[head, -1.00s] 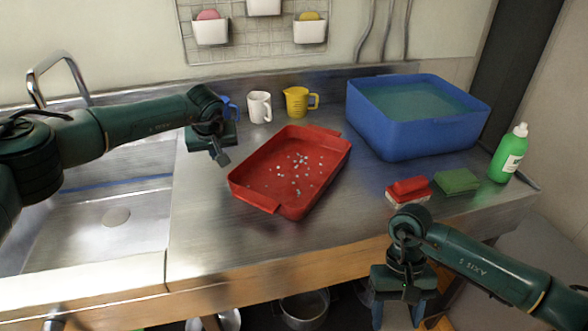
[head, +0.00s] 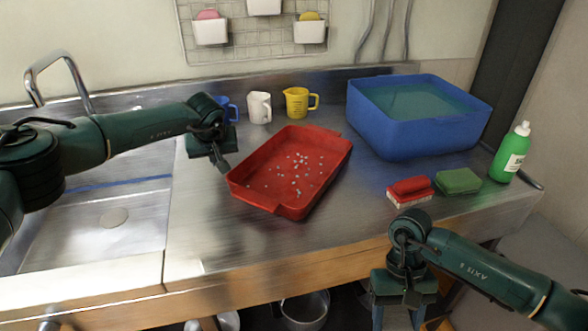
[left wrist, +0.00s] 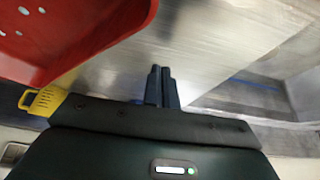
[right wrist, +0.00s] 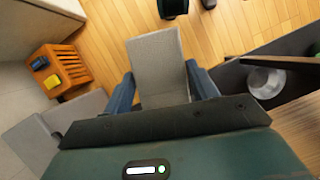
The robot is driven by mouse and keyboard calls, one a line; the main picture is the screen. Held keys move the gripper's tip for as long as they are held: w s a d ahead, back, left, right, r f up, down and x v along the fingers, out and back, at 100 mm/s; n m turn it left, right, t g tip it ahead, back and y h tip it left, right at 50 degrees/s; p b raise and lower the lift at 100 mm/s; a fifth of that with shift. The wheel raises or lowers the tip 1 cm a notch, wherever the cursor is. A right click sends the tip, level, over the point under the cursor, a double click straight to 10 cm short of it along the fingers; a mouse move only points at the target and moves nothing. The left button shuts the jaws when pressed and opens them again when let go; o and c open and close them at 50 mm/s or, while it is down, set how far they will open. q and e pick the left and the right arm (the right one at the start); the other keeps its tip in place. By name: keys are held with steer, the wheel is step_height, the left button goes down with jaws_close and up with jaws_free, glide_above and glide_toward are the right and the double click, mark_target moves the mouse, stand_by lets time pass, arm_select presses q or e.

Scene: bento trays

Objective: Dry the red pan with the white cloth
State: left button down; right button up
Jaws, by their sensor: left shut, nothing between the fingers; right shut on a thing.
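The red pan (head: 325,165) lies on the steel counter with many pale drops on its floor. Its corner also shows in the left wrist view (left wrist: 95,50). My left gripper (head: 224,166) is shut and empty, just left of the pan's left end and apart from it; its closed fingers (left wrist: 160,75) show in the left wrist view. My right gripper (right wrist: 163,80) is in front of the counter edge, shut on a flat pale grey-white piece that looks like the white cloth (right wrist: 158,60). In the head view the cloth is hidden.
A blue water tub (head: 400,140) stands behind right, with a red brush (head: 410,188), green sponge (head: 458,181) and green bottle (head: 512,155) near it. White (head: 259,107) and yellow (head: 297,101) mugs stand behind the pan. The sink (head: 100,225) is left. Front counter is clear.

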arm_select(q)
steer(key=shift+f+b, duration=0.65)
steer(key=shift+f, duration=0.35)
arm_select(e)
steer(key=shift+f, duration=0.7)
arm_select(q)
steer(key=shift+r, duration=0.2)
arm_select(e)
steer(key=shift+r, duration=0.15)
